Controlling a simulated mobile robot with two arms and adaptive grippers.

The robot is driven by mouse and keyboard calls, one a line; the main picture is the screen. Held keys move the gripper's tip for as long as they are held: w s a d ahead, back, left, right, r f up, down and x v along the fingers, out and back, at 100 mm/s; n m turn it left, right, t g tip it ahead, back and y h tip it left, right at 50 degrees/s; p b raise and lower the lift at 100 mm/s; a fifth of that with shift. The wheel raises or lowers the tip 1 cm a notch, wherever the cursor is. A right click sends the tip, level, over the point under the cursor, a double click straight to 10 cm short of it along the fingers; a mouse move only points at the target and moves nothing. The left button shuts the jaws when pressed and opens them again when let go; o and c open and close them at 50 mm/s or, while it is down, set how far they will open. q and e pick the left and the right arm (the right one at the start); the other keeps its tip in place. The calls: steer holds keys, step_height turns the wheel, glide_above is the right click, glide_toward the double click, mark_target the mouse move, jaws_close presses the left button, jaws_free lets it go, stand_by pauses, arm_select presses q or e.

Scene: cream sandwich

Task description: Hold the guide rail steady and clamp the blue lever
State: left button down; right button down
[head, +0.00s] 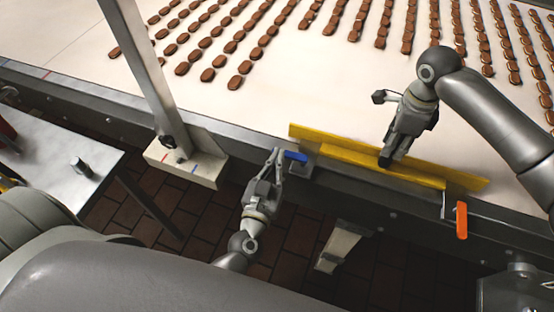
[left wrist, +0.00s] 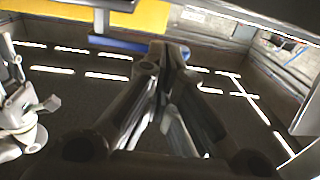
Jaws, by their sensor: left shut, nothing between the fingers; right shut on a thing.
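The yellow guide rail (head: 385,166) runs along the near edge of the conveyor in the head view. My right gripper (head: 386,160) is shut on the rail near its middle, and its fingers hide part of it. The blue lever (head: 295,156) is at the rail's left end. My left gripper (head: 277,152) is shut and empty, with its fingertips right beside the lever's left end; I cannot tell whether they touch. In the left wrist view the blue lever (left wrist: 118,44) lies just beyond the shut fingers (left wrist: 165,50), and the yellow rail (left wrist: 150,15) shows at the top.
An orange lever (head: 461,220) hangs at the rail's right end. Rows of brown biscuits (head: 240,68) lie on the pale belt (head: 270,100). A grey post (head: 150,70) on a bracket stands left of my left gripper. A metal table (head: 60,165) is at the left.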

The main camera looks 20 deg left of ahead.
arm_select(q)
steer(key=shift+w+a+m+h, duration=0.2)
steer(key=shift+w+m+h, duration=0.3)
steer(key=shift+w+h, duration=0.25)
steer(key=shift+s, duration=0.1)
steer(key=s, duration=1.4)
steer(key=shift+d, duration=0.1)
arm_select(e)
steer(key=c, duration=1)
jaws_free()
